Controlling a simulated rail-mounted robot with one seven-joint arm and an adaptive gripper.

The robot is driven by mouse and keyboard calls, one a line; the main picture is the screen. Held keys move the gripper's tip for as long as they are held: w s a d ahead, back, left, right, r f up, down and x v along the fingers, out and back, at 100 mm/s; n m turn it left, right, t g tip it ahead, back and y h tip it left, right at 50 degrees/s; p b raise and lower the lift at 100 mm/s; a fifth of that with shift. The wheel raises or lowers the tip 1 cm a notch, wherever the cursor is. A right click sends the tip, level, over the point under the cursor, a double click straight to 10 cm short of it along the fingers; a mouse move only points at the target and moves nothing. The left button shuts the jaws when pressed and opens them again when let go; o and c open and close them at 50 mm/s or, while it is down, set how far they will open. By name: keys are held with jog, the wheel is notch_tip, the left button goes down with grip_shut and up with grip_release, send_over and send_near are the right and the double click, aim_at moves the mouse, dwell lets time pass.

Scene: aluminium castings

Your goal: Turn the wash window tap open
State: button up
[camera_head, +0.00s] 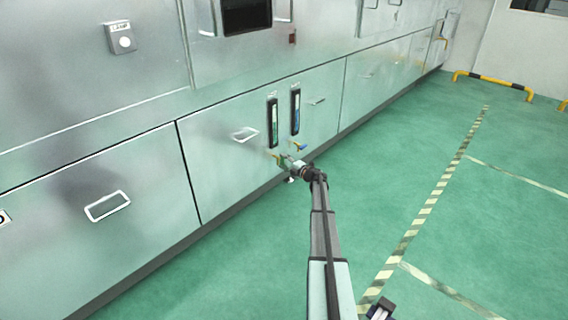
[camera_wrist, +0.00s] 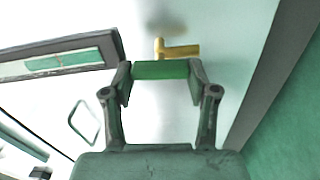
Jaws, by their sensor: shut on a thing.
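In the wrist view a tap with a green handle (camera_wrist: 160,70) and a brass body (camera_wrist: 180,51) sticks out from the pale metal panel. My gripper (camera_wrist: 160,75) is shut on the green handle, one finger at each end of it. In the head view the green-handled tap (camera_head: 279,158) sits low on the cabinet front, partly hidden by my gripper (camera_head: 287,162). It is below the left of two dark-framed sight windows (camera_head: 272,123). The labels above the windows are too small to read.
A second tap with a blue handle (camera_head: 299,147) is close by on the right, below the right sight window (camera_head: 295,112). Drawer-like handles (camera_head: 245,134) stand out from the panels. The green floor (camera_head: 400,190) beside the cabinets is clear, with striped lines.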

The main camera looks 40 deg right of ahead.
jog(key=shift+w+n, duration=0.15)
jog(key=shift+n, duration=0.45)
jog(key=o, duration=1.2)
jog(key=shift+c, duration=0.2)
jog(key=s+d, duration=0.2)
jog(key=s, duration=1)
jog(key=shift+d, duration=0.15)
